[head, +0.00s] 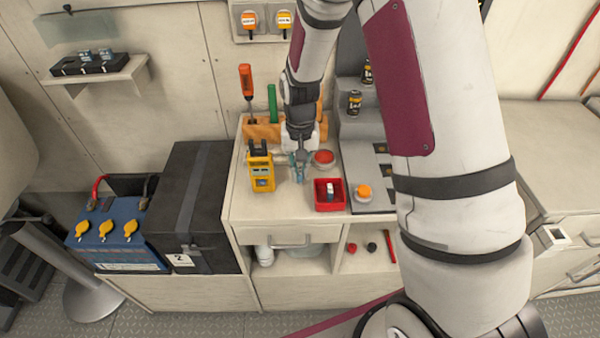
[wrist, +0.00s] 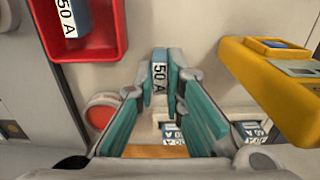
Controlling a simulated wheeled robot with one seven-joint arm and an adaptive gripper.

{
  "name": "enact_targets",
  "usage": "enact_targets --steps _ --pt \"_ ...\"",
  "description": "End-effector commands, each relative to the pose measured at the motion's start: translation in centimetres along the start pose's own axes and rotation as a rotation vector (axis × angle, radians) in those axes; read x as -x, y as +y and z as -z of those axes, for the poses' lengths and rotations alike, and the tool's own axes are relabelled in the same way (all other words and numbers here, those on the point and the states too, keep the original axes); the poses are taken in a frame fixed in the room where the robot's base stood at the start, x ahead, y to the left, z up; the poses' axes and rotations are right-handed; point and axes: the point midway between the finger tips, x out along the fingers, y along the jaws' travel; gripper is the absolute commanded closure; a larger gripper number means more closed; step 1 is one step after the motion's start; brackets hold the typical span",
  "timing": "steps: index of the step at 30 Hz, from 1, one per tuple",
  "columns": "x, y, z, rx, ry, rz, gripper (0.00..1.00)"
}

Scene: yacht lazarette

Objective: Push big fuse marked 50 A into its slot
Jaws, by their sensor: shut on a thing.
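A fuse marked 50 A (wrist: 160,76) stands between the fingertips of my gripper (wrist: 161,88) in the wrist view, its label facing the camera. The fingers are shut on its sides. In the head view my gripper (head: 299,165) hangs low over the counter, between the yellow meter and the red tray; the fuse is too small there to tell apart. A second fuse marked 50 A (wrist: 69,18) lies in the red tray (wrist: 116,35). On the wall shelf, a black block (head: 68,69) carries several blue-grey pieces. I cannot make out which slot is empty.
The yellow meter (head: 261,170) stands close left of my gripper. An orange tool rack (head: 262,131) is behind. A black box (head: 165,225) and blue battery (head: 110,240) stand left.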

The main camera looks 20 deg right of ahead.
Motion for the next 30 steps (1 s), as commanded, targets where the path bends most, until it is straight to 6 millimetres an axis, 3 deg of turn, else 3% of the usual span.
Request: enact_targets --steps 4,16,19,30 --pt "-1.5 0.0 0.0 0.0 0.001 0.0 1.0" --pt "-2.0 0.0 0.0 0.0 0.002 0.001 1.0" --pt "-1.9 0.0 0.0 0.0 0.002 0.001 0.72" --pt "-1.6 0.0 0.0 0.0 0.003 0.001 0.7"
